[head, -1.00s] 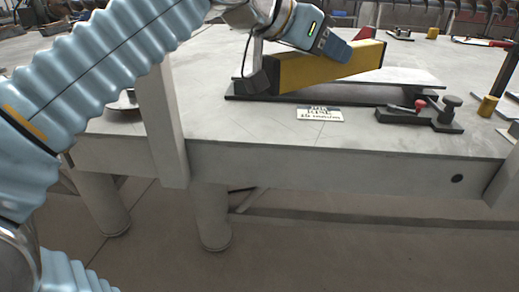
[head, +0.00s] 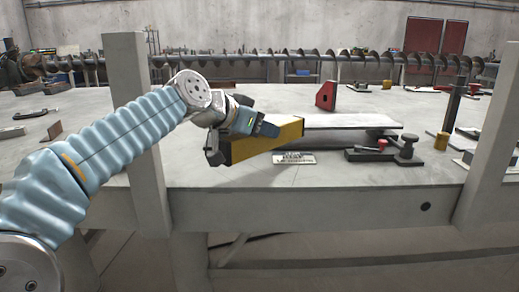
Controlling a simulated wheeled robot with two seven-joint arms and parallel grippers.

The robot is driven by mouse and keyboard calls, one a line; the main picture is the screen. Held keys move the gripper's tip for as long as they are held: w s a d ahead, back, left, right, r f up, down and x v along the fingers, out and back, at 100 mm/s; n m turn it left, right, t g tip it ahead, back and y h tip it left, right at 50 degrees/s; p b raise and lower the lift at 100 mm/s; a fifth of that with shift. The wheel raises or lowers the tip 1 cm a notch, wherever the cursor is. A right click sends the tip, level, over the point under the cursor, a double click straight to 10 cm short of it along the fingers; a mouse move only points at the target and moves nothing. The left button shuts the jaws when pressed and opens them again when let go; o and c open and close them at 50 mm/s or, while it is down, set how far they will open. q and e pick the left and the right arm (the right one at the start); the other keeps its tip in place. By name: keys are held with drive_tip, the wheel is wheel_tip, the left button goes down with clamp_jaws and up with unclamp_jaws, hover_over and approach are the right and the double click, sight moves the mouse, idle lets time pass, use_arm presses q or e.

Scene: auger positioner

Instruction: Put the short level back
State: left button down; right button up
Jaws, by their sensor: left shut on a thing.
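The short level is a yellow bar (head: 265,140) in the head view, held at an angle with its near end toward the left front. My left gripper (head: 240,136) is shut on it. The level covers the left part of a dark base with a pale plate (head: 350,122) on the table. Whether the level touches the base is hard to tell. A small printed label card (head: 295,158) lies on the table just right of and below the level. My right gripper is not in view.
A black block with a red knob and a dark round knob (head: 386,150) sits right of the card. A red angled piece (head: 326,95) stands behind the plate. A long auger (head: 300,62) spans the back. Grey posts (head: 128,90) rise at the table's sides.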

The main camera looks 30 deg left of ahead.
sight(260, 148)
use_arm(q)
drive_tip(key=f, duration=0.3)
drive_tip(key=w+a+f+b, duration=0.1)
drive_tip(key=shift+a+f, duration=0.1)
drive_tip(key=shift+f, duration=0.25)
drive_tip(key=shift+f+b, duration=0.4)
drive_tip(key=shift+b, duration=0.15)
drive_tip(key=c, duration=0.6)
unclamp_jaws()
drive_tip(key=shift+c, duration=0.2)
drive_tip(key=shift+r+p, duration=0.25)
drive_tip(key=shift+p, duration=0.05)
drive_tip(key=v, duration=1.2)
drive_tip(key=shift+s+r, duration=0.1)
